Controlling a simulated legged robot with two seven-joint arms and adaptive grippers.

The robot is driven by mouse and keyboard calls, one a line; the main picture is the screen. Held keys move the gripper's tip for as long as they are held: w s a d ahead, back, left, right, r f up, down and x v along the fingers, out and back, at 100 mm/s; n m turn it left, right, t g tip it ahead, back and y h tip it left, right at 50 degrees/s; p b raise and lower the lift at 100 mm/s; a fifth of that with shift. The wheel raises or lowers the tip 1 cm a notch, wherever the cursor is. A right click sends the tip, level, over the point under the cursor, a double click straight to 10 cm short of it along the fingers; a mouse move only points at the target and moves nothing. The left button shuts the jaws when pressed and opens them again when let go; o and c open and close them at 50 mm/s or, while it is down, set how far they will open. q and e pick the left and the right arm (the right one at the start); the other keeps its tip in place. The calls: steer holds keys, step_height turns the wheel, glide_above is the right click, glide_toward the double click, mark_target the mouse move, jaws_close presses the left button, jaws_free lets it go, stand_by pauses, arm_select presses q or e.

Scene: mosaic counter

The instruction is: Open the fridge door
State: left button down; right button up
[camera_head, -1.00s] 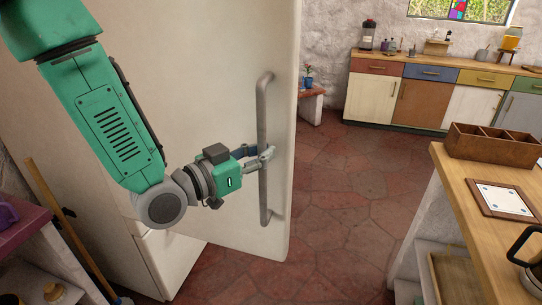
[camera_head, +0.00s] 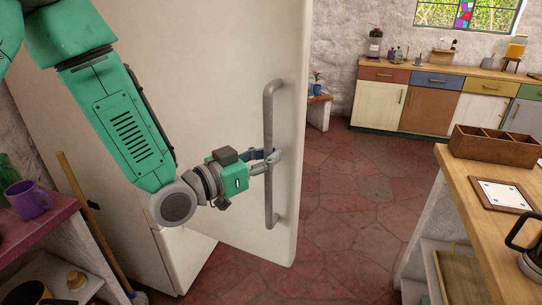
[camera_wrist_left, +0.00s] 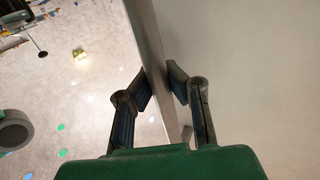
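The white fridge door (camera_head: 215,90) fills the left half of the head view. It stands out at an angle, its lower right part reaching past the lower cabinet of the fridge (camera_head: 188,258). Its long grey vertical handle (camera_head: 268,195) is near the right edge. My left gripper (camera_head: 272,158) is at the middle of the handle, its fingers around the bar. In the left wrist view the bar (camera_wrist_left: 150,45) runs between the two fingertips of the gripper (camera_wrist_left: 162,82), which press on it from both sides. The fridge's inside is hidden. My right gripper is out of view.
A purple shelf (camera_head: 45,222) with a mug (camera_head: 28,199) and a broom (camera_head: 85,215) stand close at left. A wooden counter (camera_head: 475,215) with a divided box (camera_head: 492,146) is at right. Red stone floor (camera_head: 345,200) is open between; coloured cabinets (camera_head: 430,100) line the back.

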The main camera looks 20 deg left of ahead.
arm_select(q)
steer(key=c, duration=1.5)
jaws_free()
steer(key=shift+a, duration=0.1)
steer(key=shift+a, duration=0.1)
steer(key=v, duration=0.7)
steer(key=shift+s+a+f, duration=0.1)
steer(key=shift+s+a, duration=0.05)
steer(key=shift+a, duration=0.05)
steer(key=shift+d, duration=0.1)
